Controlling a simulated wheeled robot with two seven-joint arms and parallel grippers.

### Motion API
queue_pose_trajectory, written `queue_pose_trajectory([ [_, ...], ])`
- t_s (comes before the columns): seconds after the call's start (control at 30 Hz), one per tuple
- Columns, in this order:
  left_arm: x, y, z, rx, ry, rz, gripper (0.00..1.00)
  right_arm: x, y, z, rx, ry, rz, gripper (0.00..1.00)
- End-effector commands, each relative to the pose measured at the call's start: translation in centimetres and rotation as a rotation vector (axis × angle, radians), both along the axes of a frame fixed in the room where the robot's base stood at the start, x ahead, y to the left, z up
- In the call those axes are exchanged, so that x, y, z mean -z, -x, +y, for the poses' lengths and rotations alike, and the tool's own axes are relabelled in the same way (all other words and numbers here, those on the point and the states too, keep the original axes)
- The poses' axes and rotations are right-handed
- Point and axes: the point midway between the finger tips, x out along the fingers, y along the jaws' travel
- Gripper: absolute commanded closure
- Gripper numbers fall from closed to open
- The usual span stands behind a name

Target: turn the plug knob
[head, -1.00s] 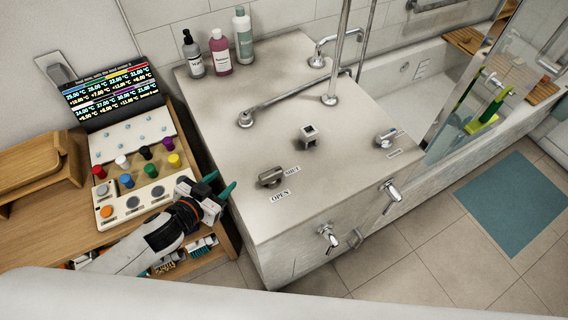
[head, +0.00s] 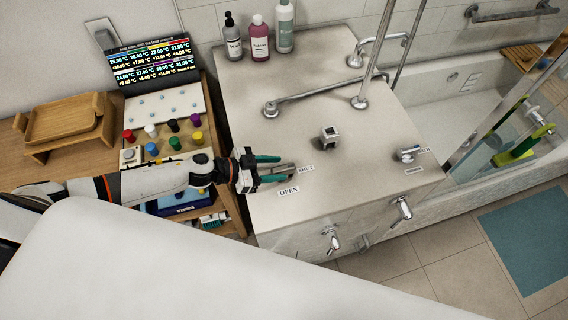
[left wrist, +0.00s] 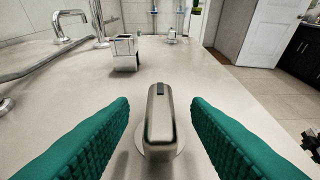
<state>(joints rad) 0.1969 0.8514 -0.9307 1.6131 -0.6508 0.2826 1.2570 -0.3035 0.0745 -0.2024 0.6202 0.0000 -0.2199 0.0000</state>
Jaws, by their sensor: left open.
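The plug knob is a metal lever knob (left wrist: 160,120) on the beige vanity top, between the SHUT label (head: 306,168) and the OPEN label (head: 289,190). In the left wrist view it stands centred between the two green fingers, with a gap on each side. My left gripper (left wrist: 160,125) is open around it. In the head view the left gripper (head: 274,169) reaches in from the left, and its fingers partly hide the knob (head: 285,171). My right gripper is not in view.
A square metal fitting (head: 329,138) stands behind the knob, and another tap handle (head: 408,153) is to the right. A long metal spout (head: 310,95) and several bottles (head: 260,40) are at the back. A wooden table with coloured knobs (head: 151,149) is left.

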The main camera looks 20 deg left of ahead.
Motion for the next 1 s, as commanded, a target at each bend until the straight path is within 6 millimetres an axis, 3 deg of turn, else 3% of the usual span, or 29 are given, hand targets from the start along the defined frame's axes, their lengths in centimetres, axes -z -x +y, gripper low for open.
queue_pose_trajectory([
  [0.2, 1.0, -1.4, -2.1, -0.001, 0.001, -0.001, 0.56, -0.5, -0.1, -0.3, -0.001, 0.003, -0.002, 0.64],
  [0.57, 1.3, -1.7, -2.4, -0.001, 0.000, 0.000, 0.56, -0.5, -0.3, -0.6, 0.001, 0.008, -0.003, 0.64],
  [0.83, 1.3, -1.7, -2.4, -0.001, 0.000, 0.000, 0.97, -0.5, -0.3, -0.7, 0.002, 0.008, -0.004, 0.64],
  [1.0, 1.2, -1.7, -2.4, 0.004, 0.000, 0.000, 1.00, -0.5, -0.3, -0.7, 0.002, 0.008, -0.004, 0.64],
])
